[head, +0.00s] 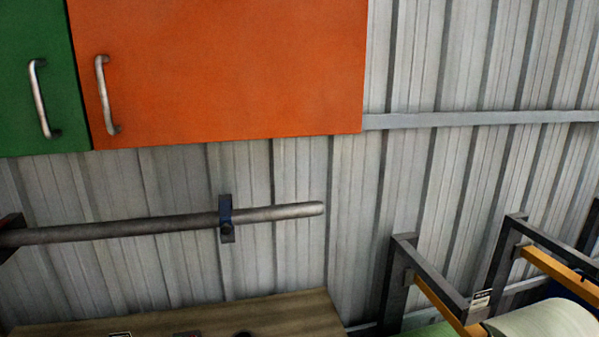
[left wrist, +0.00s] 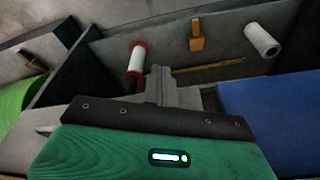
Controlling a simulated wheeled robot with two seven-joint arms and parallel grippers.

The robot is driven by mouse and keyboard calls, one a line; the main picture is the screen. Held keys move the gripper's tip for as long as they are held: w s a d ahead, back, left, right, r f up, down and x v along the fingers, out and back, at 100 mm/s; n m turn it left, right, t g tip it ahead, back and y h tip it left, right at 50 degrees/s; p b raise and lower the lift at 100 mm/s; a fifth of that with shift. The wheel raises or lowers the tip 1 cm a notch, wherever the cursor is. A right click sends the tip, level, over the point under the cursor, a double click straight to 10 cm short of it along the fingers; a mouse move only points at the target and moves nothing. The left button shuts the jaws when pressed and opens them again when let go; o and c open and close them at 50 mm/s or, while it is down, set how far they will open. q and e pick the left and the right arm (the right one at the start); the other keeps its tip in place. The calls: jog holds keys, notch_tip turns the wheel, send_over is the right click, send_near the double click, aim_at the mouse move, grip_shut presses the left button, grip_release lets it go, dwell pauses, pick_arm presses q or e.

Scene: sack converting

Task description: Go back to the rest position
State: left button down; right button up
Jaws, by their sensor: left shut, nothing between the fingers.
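My left gripper (left wrist: 158,85) shows in the left wrist view as grey fingers pressed together beyond a dark bolted bar. It is shut and holds nothing. No gripper and no arm shows in the head view. My right gripper is in neither view. The head view faces a corrugated metal wall (head: 440,190) with cabinets on it.
An orange cabinet (head: 230,70) and a green cabinet (head: 30,90) hang above a metal bar (head: 150,225). A wooden surface (head: 280,315) lies below, with a dark rack (head: 395,285) and pale roll (head: 545,322) right. The wrist view shows a red-ended spool (left wrist: 137,60), white roll (left wrist: 262,40) and blue surface (left wrist: 275,115).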

pick_arm(q)
jog(key=s+a+f+b, duration=0.1)
jog(key=s+f+b, duration=0.1)
jog(key=s+f, duration=0.5)
jog(key=s+a+f+g+b, duration=0.1)
jog(key=s+f, duration=0.6)
jog(key=f, duration=0.8)
jog(key=s+a+f+b, duration=0.1)
jog(key=s+f+b, duration=0.1)
jog(key=s+f, duration=0.5)
notch_tip(320, 180, down, 4)
jog(key=shift+s+a+f+g+b, duration=0.2)
jog(key=shift+a+g+b, duration=0.1)
jog(key=shift+a+b, duration=0.1)
